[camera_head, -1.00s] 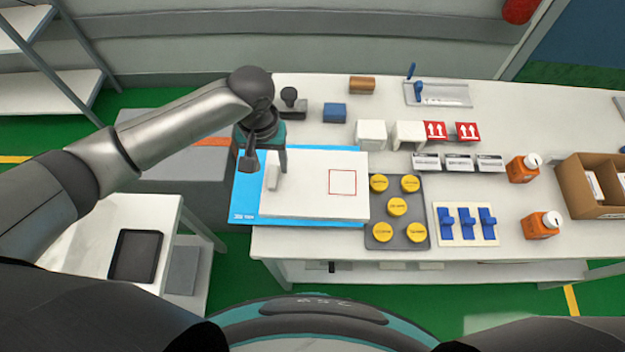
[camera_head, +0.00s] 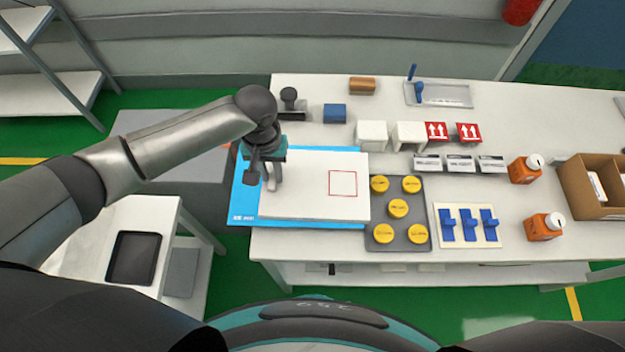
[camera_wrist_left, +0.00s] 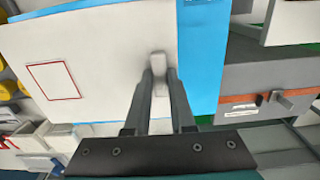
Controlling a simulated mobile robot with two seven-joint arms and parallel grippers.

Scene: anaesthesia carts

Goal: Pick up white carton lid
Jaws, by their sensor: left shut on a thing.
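The white carton lid (camera_head: 305,200) is a flat white panel with a red square outline, lying over a blue mat (camera_head: 240,204) at the left end of the table. A small upright white handle (camera_head: 272,177) stands near its left edge. My left gripper (camera_head: 262,184) is over that edge, with its fingers down at the handle. In the left wrist view the lid (camera_wrist_left: 100,92) fills the upper left, and the two fingers (camera_wrist_left: 158,75) are shut on the handle. I cannot tell whether the lid is raised. My right gripper is not in view.
A grey tray with yellow round caps (camera_head: 397,208) sits right beside the lid. A panel of blue switches (camera_head: 466,224), orange bottles (camera_head: 543,226) and a cardboard box (camera_head: 590,186) stand further right. White blocks (camera_head: 371,135) and a blue block (camera_head: 335,113) are behind.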

